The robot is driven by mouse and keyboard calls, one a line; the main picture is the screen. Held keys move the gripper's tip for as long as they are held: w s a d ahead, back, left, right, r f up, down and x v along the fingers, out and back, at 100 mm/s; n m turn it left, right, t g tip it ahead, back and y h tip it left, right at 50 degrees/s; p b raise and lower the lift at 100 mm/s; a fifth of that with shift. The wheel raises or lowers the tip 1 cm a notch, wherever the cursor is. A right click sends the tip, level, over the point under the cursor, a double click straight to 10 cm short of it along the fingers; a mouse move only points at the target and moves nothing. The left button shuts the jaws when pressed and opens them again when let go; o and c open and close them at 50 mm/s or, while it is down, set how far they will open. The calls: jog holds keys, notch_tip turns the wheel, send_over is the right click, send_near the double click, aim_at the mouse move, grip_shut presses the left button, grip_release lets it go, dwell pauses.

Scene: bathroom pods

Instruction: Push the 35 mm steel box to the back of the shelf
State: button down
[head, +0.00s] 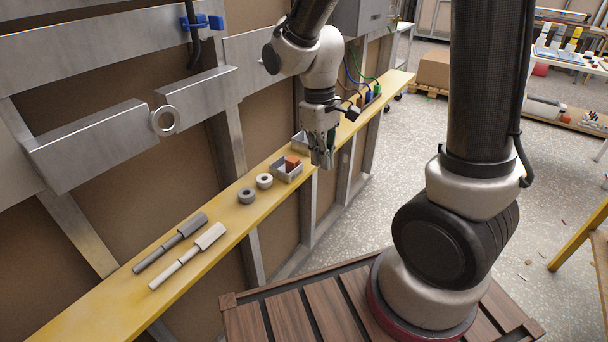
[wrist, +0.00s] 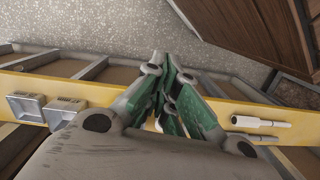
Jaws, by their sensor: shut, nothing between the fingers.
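The yellow shelf (head: 115,300) runs along the wall. Another grey box (head: 300,141) stands farther along, partly hidden by my gripper. The wrist view shows two grey boxes, one at the far left (wrist: 24,107) and one nearer my gripper (wrist: 62,112). Their size marks are too small to read, so I cannot tell which is the 35 mm one. My gripper (head: 324,162) is shut and empty, pointing down beside the boxes on the shelf's open side. I cannot tell whether it touches one.
Metal rails (head: 90,143) line the wall above.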

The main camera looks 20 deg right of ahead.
jog(key=shift+n+t, duration=0.5)
jog(key=shift+t, duration=0.1)
jog(key=shift+w+a+f, duration=0.5)
jog(key=shift+w+f, duration=0.6)
jog(key=shift+f, duration=0.55)
jog(key=shift+w+a+f, duration=0.55)
jog(key=shift+w+f, duration=0.55)
jog(key=shift+f, duration=0.6)
jog(key=shift+w+a+f, duration=0.5)
jog(key=shift+w+f, duration=0.6)
jog(key=shift+f, duration=0.55)
jog(key=shift+w+a, duration=0.1)
